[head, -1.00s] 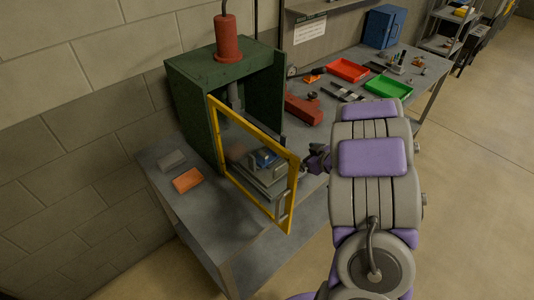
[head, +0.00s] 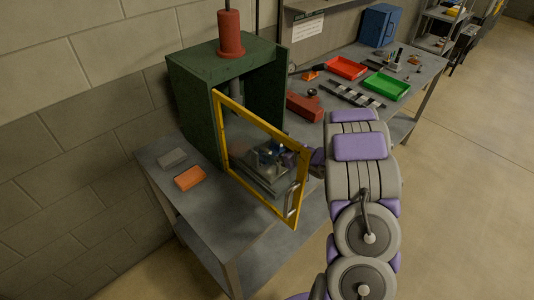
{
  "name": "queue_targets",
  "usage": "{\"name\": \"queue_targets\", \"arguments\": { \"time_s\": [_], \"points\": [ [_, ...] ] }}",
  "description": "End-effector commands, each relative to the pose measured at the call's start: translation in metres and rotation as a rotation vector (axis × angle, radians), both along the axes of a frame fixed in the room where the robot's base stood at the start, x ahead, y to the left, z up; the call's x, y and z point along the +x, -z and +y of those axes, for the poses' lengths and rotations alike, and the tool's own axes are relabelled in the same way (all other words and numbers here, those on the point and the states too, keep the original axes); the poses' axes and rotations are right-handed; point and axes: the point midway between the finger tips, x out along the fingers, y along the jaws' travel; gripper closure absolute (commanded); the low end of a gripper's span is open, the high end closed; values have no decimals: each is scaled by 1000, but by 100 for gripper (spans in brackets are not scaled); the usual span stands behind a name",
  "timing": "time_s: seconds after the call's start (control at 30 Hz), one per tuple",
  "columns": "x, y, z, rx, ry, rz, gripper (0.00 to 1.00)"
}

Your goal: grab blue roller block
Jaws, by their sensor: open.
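The blue roller block (head: 268,151) sits low inside the green press (head: 193,115), on its grey base plate (head: 262,181). I see it through the clear panel of the yellow-framed door (head: 222,129), which stands swung out from the press. My gripper (head: 279,154) is at the press opening, behind the door panel and close beside the block on its right. Its jaws are open. The panel and the gripper partly hide the block, and I cannot tell whether they touch.
A grey block (head: 172,158) and an orange block (head: 189,178) lie on the bench left of the press. A red vise-like part (head: 304,107), a red tray (head: 347,67), a green tray (head: 387,86) and a blue cabinet (head: 380,25) are further back. Open floor lies right.

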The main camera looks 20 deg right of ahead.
Motion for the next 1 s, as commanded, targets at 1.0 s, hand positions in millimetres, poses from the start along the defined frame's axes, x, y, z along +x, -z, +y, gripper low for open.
{"name": "queue_targets", "arguments": {
  "time_s": [1.0],
  "points": [
    [48,23,18,0,4,2,19]
  ]
}}
